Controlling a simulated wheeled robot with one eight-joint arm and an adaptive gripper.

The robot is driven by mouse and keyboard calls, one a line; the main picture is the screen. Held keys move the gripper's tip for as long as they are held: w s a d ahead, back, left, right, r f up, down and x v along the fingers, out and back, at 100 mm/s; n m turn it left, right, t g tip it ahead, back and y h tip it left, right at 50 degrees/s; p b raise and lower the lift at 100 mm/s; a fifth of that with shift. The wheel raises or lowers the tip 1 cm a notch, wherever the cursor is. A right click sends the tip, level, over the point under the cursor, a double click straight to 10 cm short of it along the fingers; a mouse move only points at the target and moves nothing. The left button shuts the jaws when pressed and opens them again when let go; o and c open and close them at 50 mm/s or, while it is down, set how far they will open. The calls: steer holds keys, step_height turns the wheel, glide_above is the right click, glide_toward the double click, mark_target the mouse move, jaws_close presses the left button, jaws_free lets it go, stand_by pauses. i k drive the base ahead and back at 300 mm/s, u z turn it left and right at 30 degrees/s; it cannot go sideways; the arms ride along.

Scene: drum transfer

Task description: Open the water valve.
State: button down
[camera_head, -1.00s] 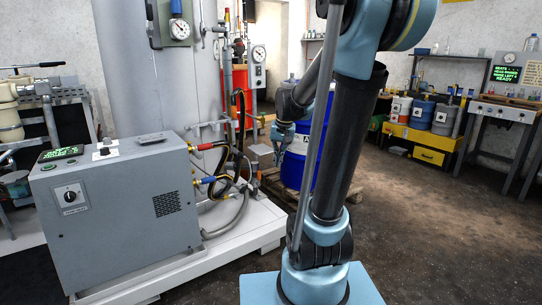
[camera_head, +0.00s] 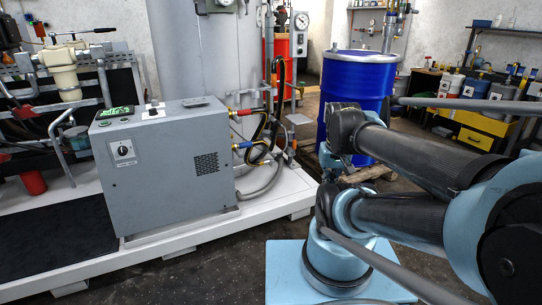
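I cannot tell for sure which part is the water valve. A red fitting (camera_head: 244,112) and a blue fitting (camera_head: 243,146) sit on the hose connections at the right side of the grey control box (camera_head: 165,180). Both are small, and whether either is open cannot be made out. My arm is folded low at the right of the view, its dark wrist joint in front of the blue drum. The fingers of my gripper do not show; they appear hidden behind the arm. A wide gap lies between my wrist and the fittings.
A blue drum (camera_head: 357,88) stands on a wooden pallet (camera_head: 368,173) behind my arm. The grey box stands on a white platform (camera_head: 160,240) whose front edge faces me. A yellow cabinet (camera_head: 476,130) stands at the back right. Dark floor is clear in front of the platform.

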mark_target(277, 158)
steer(key=u, duration=0.15)
steer(key=i, duration=0.9)
steer(key=z, duration=0.45)
